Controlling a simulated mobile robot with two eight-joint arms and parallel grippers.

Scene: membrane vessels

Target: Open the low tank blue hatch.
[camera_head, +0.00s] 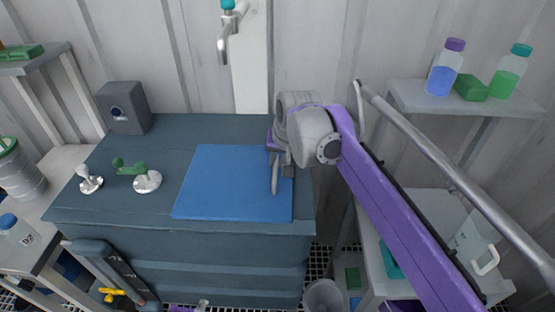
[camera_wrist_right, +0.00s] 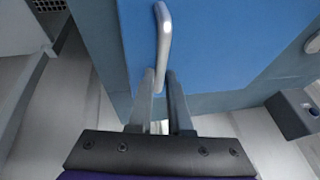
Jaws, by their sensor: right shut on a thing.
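The low tank (camera_head: 130,205) is a wide dark blue-grey box with a flat top. Its blue hatch (camera_head: 230,185) is a bright blue square panel that appears to lie flat in the top, and it fills much of the right wrist view (camera_wrist_right: 220,45). A pale grey bar handle (camera_head: 275,178) stands at the hatch's right side; it also shows in the right wrist view (camera_wrist_right: 163,35). My right gripper (camera_wrist_right: 159,85) is shut on the handle's near end, with a finger on each side. In the head view my right wrist partly hides the fingers (camera_head: 285,168) and the hatch's right edge. My left gripper is not in view.
A dark grey box (camera_head: 124,108), a white knob (camera_head: 89,180) and a green-handled valve (camera_head: 143,176) stand on the tank's left part. A tap (camera_head: 226,42) hangs from the back wall above. A shelf (camera_head: 420,97) with bottles is at right.

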